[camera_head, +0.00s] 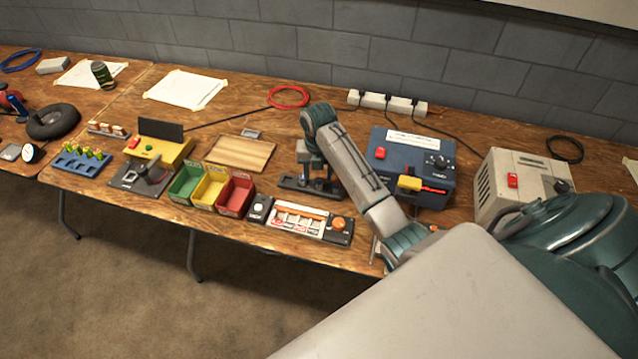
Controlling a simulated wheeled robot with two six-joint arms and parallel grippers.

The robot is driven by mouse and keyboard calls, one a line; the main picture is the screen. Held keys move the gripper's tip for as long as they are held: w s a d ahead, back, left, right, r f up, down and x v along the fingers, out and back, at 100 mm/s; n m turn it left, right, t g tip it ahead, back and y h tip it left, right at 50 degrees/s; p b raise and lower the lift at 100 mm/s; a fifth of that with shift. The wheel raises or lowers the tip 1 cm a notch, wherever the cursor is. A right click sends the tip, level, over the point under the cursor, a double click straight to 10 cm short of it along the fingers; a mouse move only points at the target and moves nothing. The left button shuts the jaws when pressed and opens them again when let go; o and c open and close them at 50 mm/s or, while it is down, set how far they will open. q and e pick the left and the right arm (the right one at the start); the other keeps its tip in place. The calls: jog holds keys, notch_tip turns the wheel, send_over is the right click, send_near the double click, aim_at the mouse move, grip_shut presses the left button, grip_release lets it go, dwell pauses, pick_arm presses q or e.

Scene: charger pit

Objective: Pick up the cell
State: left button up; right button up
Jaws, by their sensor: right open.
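My right gripper (310,166) hangs from my right arm, which comes in from the lower right. It is open and points down over a dark base (296,184) on the wooden table. The gripper and wrist hide part of this base, and I cannot tell what lies between the fingers. No cell can be clearly made out there. Several yellow-green pieces stand in a blue rack (70,166) at the far left; I cannot tell whether they are cells. My left gripper is out of view.
Green, yellow and red bins (236,196) stand left of the gripper. A white panel (297,222) with an orange knob lies in front. A blue box (388,150) and a beige unit (497,180) stand to the right. A wooden board (240,153) lies behind the bins.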

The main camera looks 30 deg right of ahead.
aim_at(319, 180)
notch_tip(319, 180, down, 2)
jog(key=shift+s+d+f, duration=0.1)
jog(key=shift+f, duration=0.45)
jog(key=c, duration=0.8)
grip_shut()
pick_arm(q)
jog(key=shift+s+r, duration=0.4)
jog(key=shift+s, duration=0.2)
